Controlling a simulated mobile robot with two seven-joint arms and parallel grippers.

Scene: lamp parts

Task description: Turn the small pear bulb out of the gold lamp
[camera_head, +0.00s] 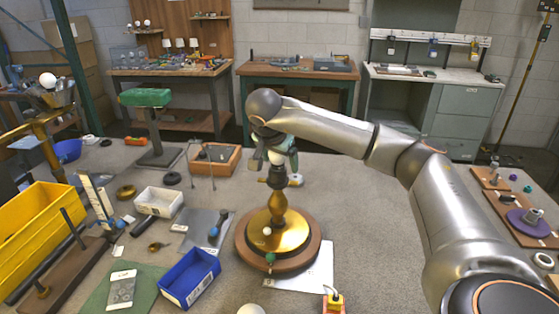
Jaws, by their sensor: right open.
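The gold lamp (278,211) stands upright near the middle of the table on a round wooden base (308,252). A dark socket (277,180) tops its gold stem. My right arm reaches in from the right, and my right gripper (273,162) is directly above the socket, pointing down. Its jaws are open around the top of the lamp. The pear bulb cannot be made out there; the gripper covers that spot. My left gripper is not in view.
A blue bin (189,279), a white bin (159,202) and a wooden tray (229,161) stand left of the lamp. A yellow crate (38,232) is at far left. A white globe (250,309) is at the front edge. Table right of the lamp is mostly clear beneath my arm.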

